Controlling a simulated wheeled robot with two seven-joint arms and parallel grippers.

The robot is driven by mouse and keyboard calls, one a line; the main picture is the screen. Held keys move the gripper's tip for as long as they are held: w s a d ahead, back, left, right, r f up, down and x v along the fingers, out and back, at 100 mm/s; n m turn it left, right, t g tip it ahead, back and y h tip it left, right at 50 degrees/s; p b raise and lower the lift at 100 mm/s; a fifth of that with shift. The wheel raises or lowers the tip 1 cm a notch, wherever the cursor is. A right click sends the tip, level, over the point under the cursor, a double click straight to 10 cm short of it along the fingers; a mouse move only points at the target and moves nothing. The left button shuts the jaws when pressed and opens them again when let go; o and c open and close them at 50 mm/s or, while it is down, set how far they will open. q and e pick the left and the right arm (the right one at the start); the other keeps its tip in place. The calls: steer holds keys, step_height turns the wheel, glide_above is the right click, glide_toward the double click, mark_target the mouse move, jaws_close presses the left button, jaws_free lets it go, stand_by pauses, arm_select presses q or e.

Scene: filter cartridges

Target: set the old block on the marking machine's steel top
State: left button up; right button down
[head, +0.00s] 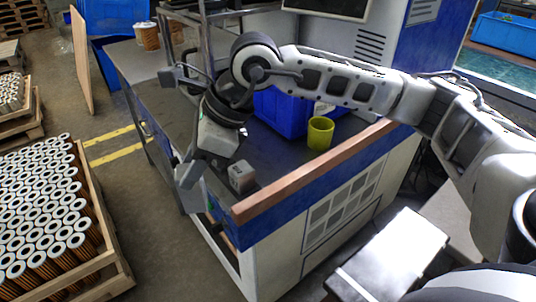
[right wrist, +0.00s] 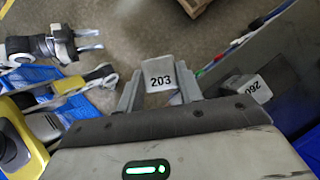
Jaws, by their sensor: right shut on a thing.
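My right gripper (head: 188,185) is shut on a grey block marked 203 (right wrist: 160,77), held between its fingers in the right wrist view. In the head view the gripper hangs at the left side of the marking machine's dark steel top (head: 175,108); the held block is hard to make out there. A second grey block (head: 241,177) stands on the top near its front corner, right of the gripper. It reads 260 in the right wrist view (right wrist: 246,87). My left gripper (right wrist: 89,40) shows at the upper left of the right wrist view, fingers apart and empty.
A blue bin (head: 283,110) and a yellow-green cup (head: 320,133) stand farther back on the top. A copper-brown rail (head: 310,170) edges its right side. A crate of filter cartridges (head: 105,245) stands on the floor at left. Clear steel lies behind the second block.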

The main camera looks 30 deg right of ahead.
steer(key=w+d+r+m+t+h, duration=0.2)
steer(key=d+r+m+t+h, duration=0.2)
steer(key=r+m+h, duration=0.85)
arm_select(q)
steer(key=shift+w+f+b, duration=0.1)
steer(key=shift+f+b, duration=0.35)
steer(key=shift+b, duration=0.75)
arm_select(e)
steer(key=w+d+f+m+y, duration=0.2)
steer(key=d+f+m+y, duration=0.2)
steer(key=d+f, duration=1)
steer(key=shift+d+f+g, duration=0.3)
steer(key=shift+d+f, duration=0.05)
steer(key=c, duration=0.9)
jaws_free()
steer(key=shift+f, duration=0.1)
